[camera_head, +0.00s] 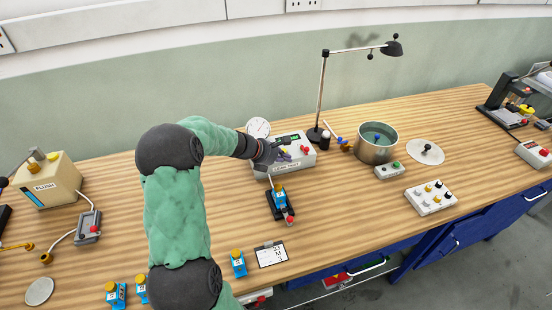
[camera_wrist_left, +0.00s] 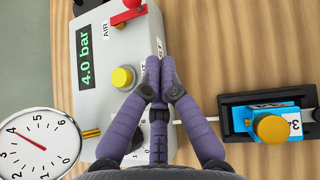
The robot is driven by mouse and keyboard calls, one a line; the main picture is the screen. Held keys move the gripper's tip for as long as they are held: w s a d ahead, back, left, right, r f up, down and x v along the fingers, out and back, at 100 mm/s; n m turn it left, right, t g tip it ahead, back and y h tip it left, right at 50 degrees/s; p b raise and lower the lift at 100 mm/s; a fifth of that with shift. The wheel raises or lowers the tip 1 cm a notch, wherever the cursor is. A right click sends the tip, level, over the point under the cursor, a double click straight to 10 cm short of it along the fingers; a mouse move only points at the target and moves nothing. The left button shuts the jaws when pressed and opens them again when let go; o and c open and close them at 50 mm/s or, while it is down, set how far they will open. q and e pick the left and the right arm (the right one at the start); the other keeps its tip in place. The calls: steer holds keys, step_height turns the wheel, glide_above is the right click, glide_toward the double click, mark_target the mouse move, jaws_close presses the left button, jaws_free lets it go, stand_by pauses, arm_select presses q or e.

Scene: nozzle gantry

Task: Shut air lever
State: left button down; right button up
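The red air lever (camera_wrist_left: 128,14) sits beside the AIR label on the grey leak-test box (camera_wrist_left: 120,60), at the top of the left wrist view. In the head view the lever is a small red spot (camera_head: 305,149) at the right of the box (camera_head: 290,160). My left gripper (camera_wrist_left: 160,65) has its purple fingertips together with nothing visible between them. It is over the box's edge near the yellow button (camera_wrist_left: 123,77), apart from the lever. In the head view the gripper (camera_head: 284,154) partly covers the box. The display reads 4.0 bar. My right gripper is not in view.
A round gauge (camera_wrist_left: 38,145) stands beside the box, its needle near 4. A black fixture (camera_wrist_left: 225,118) holds a blue block with a yellow cap (camera_wrist_left: 271,129). A lamp (camera_head: 320,95), a metal pot (camera_head: 376,155) and a white button panel (camera_head: 430,200) stand to the right.

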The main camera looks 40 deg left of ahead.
arm_select(q)
steer(key=shift+w+d, duration=0.2)
steer(key=shift+w, duration=0.55)
steer(key=shift+w+d, duration=0.25)
steer(key=shift+w, duration=0.55)
steer(key=shift+w+d, duration=0.2)
steer(key=shift+w, duration=0.55)
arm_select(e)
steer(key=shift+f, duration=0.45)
arm_select(q)
steer(key=shift+w, duration=0.1)
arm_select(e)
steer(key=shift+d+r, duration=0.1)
